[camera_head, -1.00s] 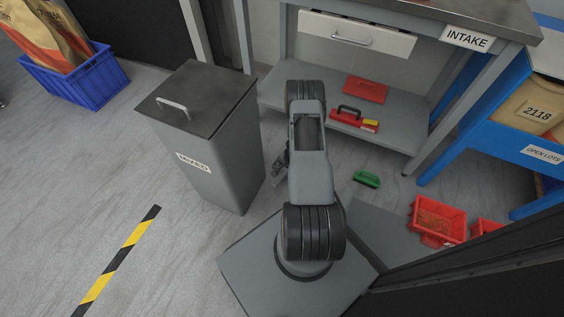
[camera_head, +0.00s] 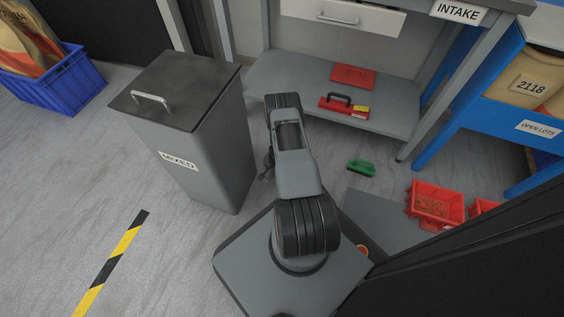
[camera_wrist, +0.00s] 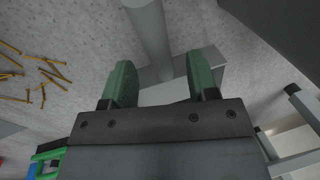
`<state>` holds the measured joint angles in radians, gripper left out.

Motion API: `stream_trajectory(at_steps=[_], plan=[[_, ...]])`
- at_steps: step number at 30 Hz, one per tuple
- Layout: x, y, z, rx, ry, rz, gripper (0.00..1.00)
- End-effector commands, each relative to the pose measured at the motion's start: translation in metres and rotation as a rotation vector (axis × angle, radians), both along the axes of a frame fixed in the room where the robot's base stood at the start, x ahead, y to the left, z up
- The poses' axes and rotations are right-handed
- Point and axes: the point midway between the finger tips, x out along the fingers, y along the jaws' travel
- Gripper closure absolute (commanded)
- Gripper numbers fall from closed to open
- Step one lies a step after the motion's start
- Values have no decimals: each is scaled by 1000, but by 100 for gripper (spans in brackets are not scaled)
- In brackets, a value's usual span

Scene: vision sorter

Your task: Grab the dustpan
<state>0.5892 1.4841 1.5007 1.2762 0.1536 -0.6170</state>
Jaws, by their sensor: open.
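A green piece with a looped handle (camera_head: 361,167) lies on the floor, right of my arm. It may be the dustpan, but its shape is too small to be sure. A flat red piece (camera_head: 353,76) lies on the bench's lower shelf, behind a red piece with a black handle and yellow label (camera_head: 345,107); I cannot tell whether either is a dustpan. In the wrist view my gripper (camera_wrist: 160,65) is open and empty, with green finger pads apart. A green framed shape (camera_wrist: 46,163) shows at the lower left there, outside the fingers. In the head view my gripper is mostly hidden beside my arm.
The grey MIXED bin (camera_head: 215,160) stands close left of my arm. The INTAKE bench's lower shelf (camera_head: 395,100) is behind. A red tray (camera_head: 436,203) stands at right; a blue crate (camera_head: 60,85) is far left. Thin yellow-brown sticks (camera_wrist: 35,75) lie scattered on the floor.

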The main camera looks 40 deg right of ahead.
Motion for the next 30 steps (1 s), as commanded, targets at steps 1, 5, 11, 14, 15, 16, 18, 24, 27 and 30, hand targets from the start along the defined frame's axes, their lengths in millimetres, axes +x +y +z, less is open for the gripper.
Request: stream_trajectory(at_steps=[1, 5, 11, 14, 15, 16, 18, 24, 27, 30], plan=[[1, 2, -13, 0, 0, 1, 46], [4, 4, -30, 0, 0, 1, 46], [6, 4, -34, -1, 0, -1, 46], [6, 4, -33, -1, 0, -1, 46], [6, 4, -33, -1, 0, -1, 49], [6, 4, -33, -1, 0, -1, 52], [6, 4, -33, -1, 0, -1, 59], [6, 4, -33, -1, 0, -1, 78], [6, 4, -33, 0, 0, -1, 87], [6, 4, -33, 0, 0, -1, 97]])
